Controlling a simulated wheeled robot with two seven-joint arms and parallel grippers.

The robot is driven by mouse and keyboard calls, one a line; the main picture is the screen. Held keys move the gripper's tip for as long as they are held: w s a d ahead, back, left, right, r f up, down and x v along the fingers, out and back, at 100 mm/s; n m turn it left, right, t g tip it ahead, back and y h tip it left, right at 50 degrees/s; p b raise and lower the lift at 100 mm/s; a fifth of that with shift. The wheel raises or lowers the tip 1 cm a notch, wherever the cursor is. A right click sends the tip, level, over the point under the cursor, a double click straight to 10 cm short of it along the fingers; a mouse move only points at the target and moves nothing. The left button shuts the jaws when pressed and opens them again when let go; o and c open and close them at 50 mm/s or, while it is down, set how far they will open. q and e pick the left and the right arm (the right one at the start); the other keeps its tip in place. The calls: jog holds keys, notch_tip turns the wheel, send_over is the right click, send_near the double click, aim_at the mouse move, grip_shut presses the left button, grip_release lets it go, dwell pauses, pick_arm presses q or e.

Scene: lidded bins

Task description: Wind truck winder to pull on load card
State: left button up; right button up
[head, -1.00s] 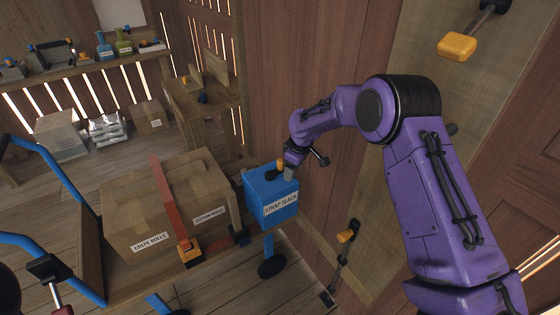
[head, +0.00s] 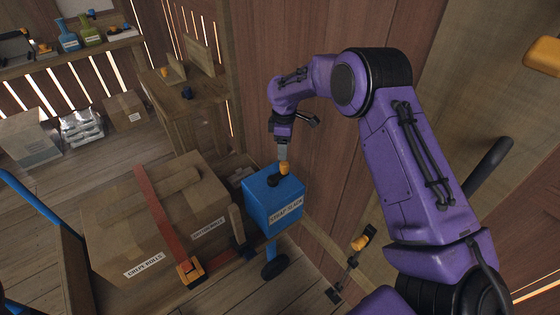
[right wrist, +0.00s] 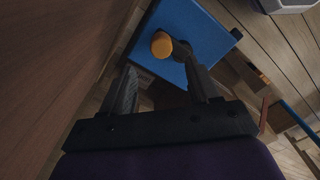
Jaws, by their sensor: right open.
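The winder is a blue box (head: 272,206) labelled "STRAP SLACK", with a dark crank and an orange knob (head: 284,167) on top. My right gripper (head: 283,160) points down at the knob. In the right wrist view, the gripper (right wrist: 160,68) is open and the knob (right wrist: 161,45) shows in the gap between its fingers, near the tips. I cannot tell whether they touch it. A red strap (head: 160,208) crosses a large cardboard box (head: 112,229) on the truck. An upright brown piece (head: 237,224) stands between box and winder; I cannot tell whether it is the load card. My left gripper is out of view.
The truck's blue rail (head: 30,206) is at the left. A wooden wall rises close behind the winder. An orange-handled lever (head: 360,243) is on a wall panel at the right. A wooden stand (head: 186,108) and a shelf with bottles (head: 68,38) are farther back.

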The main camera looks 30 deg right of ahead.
aim_at(285, 163)
notch_tip(285, 163, down, 9)
jog(key=shift+s+r+p, duration=0.1)
jog(key=shift+s+p, duration=0.05)
jog(key=shift+p, duration=0.3)
jog(key=c, duration=1.1)
jog(key=shift+o, duration=0.2)
jog(key=shift+s, duration=0.1)
